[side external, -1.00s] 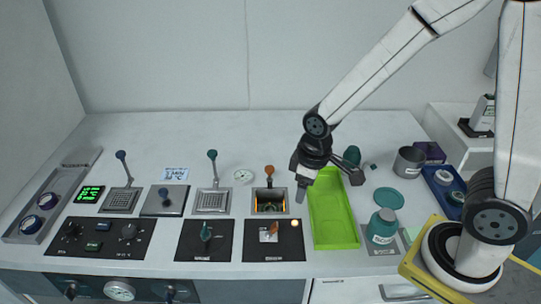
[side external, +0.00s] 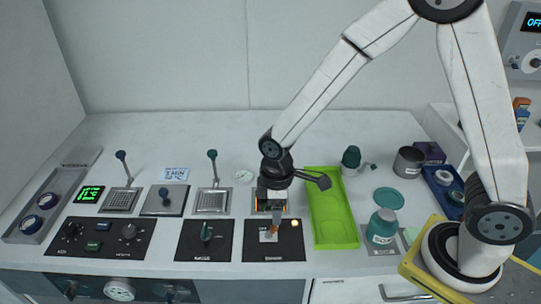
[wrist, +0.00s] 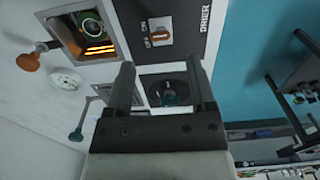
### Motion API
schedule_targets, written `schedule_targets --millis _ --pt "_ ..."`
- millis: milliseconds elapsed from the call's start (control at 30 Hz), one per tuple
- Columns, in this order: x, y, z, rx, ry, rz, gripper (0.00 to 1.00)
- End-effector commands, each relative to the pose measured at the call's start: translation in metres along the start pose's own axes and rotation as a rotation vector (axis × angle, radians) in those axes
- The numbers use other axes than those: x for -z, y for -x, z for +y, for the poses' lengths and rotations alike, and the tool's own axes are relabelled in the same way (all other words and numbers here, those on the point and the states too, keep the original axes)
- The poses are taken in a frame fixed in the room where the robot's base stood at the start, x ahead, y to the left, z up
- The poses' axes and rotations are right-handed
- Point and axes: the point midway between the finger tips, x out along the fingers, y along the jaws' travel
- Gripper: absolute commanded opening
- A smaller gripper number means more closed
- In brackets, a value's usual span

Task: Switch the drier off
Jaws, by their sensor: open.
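The drier panel (side external: 285,249) is a dark plate at the front of the counter, with an orange knob (side external: 275,230) on a pale square. A small pale lamp on it glows. In the wrist view the drier's orange switch (wrist: 160,36) sits beside ON and OFF lettering, just beyond my fingertips. My gripper (side external: 273,204) is above the counter, just behind the drier panel, and hides most of the glowing chamber. In the wrist view my gripper (wrist: 160,68) is open and empty, apart from the switch.
A green knob (wrist: 174,94) on the neighbouring panel shows between my fingers in the wrist view. A glowing chamber (wrist: 95,42) and its orange-knobbed lever (wrist: 28,62) are close by. A green tray (side external: 333,232) lies right of the panel, with a teal jar (side external: 382,228) beyond.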

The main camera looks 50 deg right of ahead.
Motion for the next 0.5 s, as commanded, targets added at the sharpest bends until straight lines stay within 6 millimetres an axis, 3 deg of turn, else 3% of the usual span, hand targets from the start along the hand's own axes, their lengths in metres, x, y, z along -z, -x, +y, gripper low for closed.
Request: schedule_targets --millis 500 --pt "0.000 -0.051 0.000 0.000 -0.001 -0.001 0.71"
